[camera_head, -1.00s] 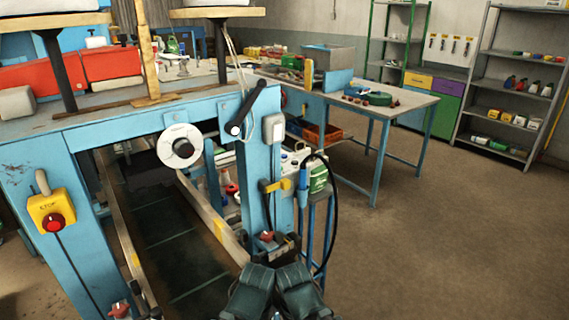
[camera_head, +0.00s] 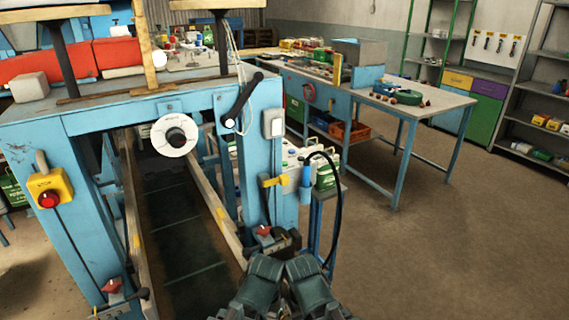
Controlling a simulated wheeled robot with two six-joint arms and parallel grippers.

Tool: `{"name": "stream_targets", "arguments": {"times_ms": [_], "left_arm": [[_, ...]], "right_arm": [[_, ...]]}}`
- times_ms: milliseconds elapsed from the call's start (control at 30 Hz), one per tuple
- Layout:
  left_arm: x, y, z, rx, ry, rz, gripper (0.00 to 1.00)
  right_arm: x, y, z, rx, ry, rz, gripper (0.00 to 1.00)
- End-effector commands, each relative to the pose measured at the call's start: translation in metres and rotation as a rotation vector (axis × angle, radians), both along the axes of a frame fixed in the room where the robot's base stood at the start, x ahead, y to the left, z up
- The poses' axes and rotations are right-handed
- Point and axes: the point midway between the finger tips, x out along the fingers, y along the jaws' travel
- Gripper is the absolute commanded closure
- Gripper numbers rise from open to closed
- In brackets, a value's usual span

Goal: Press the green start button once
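No green button is visible to me in the head view. The blue machine frame (camera_head: 262,165) stands in front of me. Its left leg carries a yellow box (camera_head: 49,185) with a red mushroom button (camera_head: 48,200). Its right leg carries a pale box (camera_head: 273,123) with a lighter panel; no green shows on it. Two dark parts of my own arms show at the bottom middle, in front of the right leg. No gripper fingers can be made out there.
A dark conveyor (camera_head: 180,230) runs through the machine between side rails. A small blue stand (camera_head: 318,222) with a black cable stands right of the right leg. A blue workbench (camera_head: 425,107) is farther back. Open floor (camera_head: 450,260) lies at the right.

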Motion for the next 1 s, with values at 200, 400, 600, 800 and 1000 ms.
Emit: {"name": "stream_targets", "arguments": {"times_ms": [200, 400, 600, 800, 1000], "left_arm": [[0.0, 0.0, 0.0, 0.0, 0.0, 0.0, 0.67], [0.0, -0.0001, 0.0, 0.0, 0.0, 0.0, 1.0], [0.0, -0.0001, 0.0, 0.0, 0.0, 0.0, 1.0], [0.0, -0.0001, 0.0, 0.0, 0.0, 0.0, 1.0], [0.0, -0.0001, 0.0, 0.0, 0.0, 0.0, 1.0]], "right_arm": [[0.0, -0.0001, 0.0, 0.0, 0.0, 0.0, 1.0], [0.0, 0.0, 0.0, 0.0, 0.0, 0.0, 1.0], [0.0, -0.0001, 0.0, 0.0, 0.0, 0.0, 1.0], [0.0, -0.0001, 0.0, 0.0, 0.0, 0.0, 1.0], [0.0, 0.0, 0.0, 0.0, 0.0, 0.0, 1.0]]}}
